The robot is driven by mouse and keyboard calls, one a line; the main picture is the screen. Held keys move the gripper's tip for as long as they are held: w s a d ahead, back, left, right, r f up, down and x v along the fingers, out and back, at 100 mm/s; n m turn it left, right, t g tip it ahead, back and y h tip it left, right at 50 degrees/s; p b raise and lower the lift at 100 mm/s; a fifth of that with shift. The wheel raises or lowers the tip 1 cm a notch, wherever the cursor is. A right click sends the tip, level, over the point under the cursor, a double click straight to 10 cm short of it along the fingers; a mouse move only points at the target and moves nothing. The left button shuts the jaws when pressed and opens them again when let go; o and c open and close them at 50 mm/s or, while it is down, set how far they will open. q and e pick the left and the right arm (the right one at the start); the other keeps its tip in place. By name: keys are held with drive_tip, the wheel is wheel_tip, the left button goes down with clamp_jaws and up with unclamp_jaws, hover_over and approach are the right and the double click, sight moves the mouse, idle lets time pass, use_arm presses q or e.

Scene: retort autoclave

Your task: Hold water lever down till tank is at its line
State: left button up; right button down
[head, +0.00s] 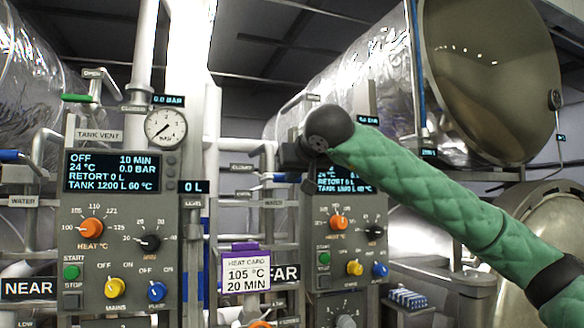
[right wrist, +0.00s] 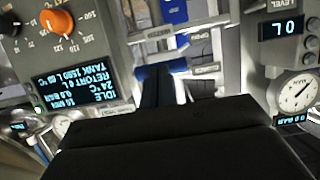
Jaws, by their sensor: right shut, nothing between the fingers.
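My right gripper (head: 311,164) is shut and empty at the upper left of the far control panel (head: 344,215); my wrist hides part of it. A blue lever (head: 287,177) above a WATER label (head: 273,203) is just left of it. The right wrist view shows the blue lever (right wrist: 165,70) by the dark fingers; I cannot tell whether they touch. A level readout (right wrist: 286,27) shows 0 L. My left gripper is not in view.
The near panel (head: 120,230) reads OFF and TANK 1200 L. Another blue lever (head: 10,155) is at the far left. A heat card (head: 246,272) reads 105 °C, 20 MIN. Pipes crowd the space between panels. An open round door (head: 490,70) is at upper right.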

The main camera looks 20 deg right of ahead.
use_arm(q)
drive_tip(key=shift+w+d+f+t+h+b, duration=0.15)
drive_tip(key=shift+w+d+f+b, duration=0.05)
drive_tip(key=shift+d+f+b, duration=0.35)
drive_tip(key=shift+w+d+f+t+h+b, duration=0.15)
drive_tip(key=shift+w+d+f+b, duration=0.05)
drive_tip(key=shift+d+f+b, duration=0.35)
use_arm(e)
drive_tip(key=v, duration=1.1)
drive_tip(key=shift+s+r, duration=0.15)
drive_tip(key=shift+r, duration=0.25)
